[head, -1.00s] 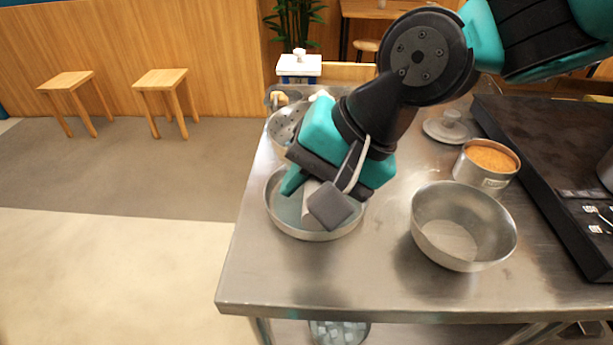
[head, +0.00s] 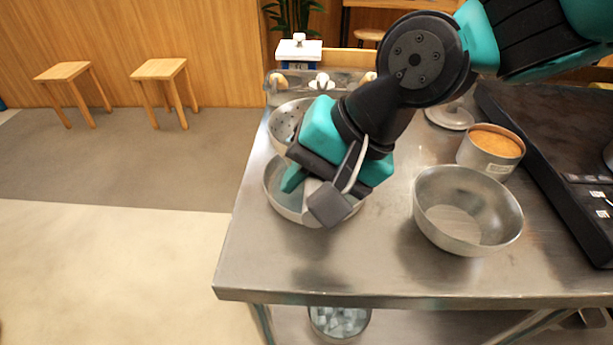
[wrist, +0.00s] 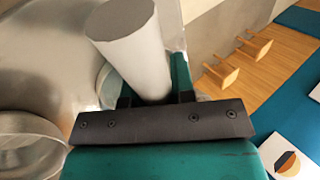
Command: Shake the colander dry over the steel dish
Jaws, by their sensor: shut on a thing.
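The perforated colander (head: 284,124) is behind and left of my gripper, partly hidden by it. My gripper (head: 308,192) is shut on a pale grey cylindrical handle, which shows clearly between the fingers in the wrist view (wrist: 132,45). The handle's join to the colander is hidden, but the colander keeps its place beside my gripper. The round steel dish (head: 272,190) lies on the table below my gripper, and the colander overlaps its far side in the head view. I cannot tell the height gap or whether water drips.
A steel bowl (head: 468,210) and a can with orange contents (head: 491,149) stand to the right, near a black stove (head: 560,130). A lid (head: 449,116) lies behind them. The table's front (head: 400,280) is clear.

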